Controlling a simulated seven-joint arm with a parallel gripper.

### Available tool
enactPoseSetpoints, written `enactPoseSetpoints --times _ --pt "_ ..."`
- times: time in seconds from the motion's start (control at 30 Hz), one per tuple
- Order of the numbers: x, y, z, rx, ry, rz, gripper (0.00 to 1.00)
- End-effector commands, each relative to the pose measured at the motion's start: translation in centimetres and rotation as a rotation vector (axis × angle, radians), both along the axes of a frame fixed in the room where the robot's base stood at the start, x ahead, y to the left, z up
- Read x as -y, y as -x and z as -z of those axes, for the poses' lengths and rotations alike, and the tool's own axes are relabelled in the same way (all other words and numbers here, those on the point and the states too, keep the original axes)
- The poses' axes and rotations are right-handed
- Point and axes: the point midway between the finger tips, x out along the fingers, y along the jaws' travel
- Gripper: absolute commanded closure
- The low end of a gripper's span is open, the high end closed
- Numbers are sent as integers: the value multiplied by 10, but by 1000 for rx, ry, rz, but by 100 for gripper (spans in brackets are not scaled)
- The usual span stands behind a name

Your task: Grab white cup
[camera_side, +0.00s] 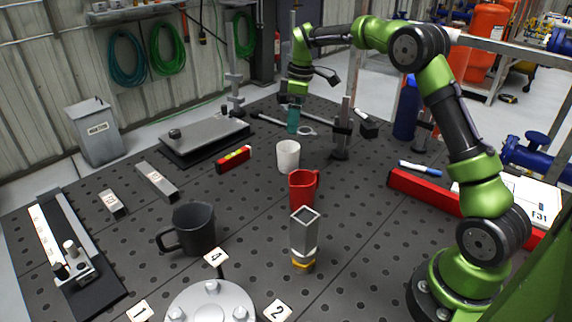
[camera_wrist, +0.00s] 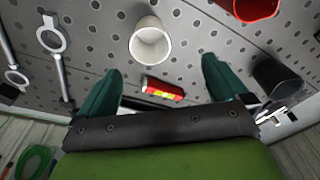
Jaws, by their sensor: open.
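The white cup (camera_side: 288,156) stands upright on the dark perforated table, behind the red mug. It also shows in the wrist view (camera_wrist: 150,44), at the upper middle, ahead of the fingers. My gripper (camera_side: 293,122) hangs above the table, behind the cup in the side view and apart from it. In the wrist view its two teal fingers (camera_wrist: 160,82) are spread wide with nothing held between them. A red and yellow block (camera_wrist: 164,90) shows in the gap between the fingers, lower down on the table.
A red mug (camera_side: 303,188) stands just in front of the white cup. A metal square tube (camera_side: 304,232) and a black mug (camera_side: 194,228) stand nearer the camera. The red and yellow block (camera_side: 233,159) lies left of the cup. Metal posts and clamps (camera_side: 342,135) stand behind right.

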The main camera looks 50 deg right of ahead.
Motion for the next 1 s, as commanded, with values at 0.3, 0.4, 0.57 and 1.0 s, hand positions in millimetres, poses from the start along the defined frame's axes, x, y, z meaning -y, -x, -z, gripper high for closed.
enactPoseSetpoints --times 0.3,0.4,0.57,1.0 --pt "12 -22 -19 34 19 -491 0" --pt "10 -20 -16 32 13 -542 0" --pt "7 -20 7 32 13 -555 0" --pt "-2 -25 90 35 16 -552 0"
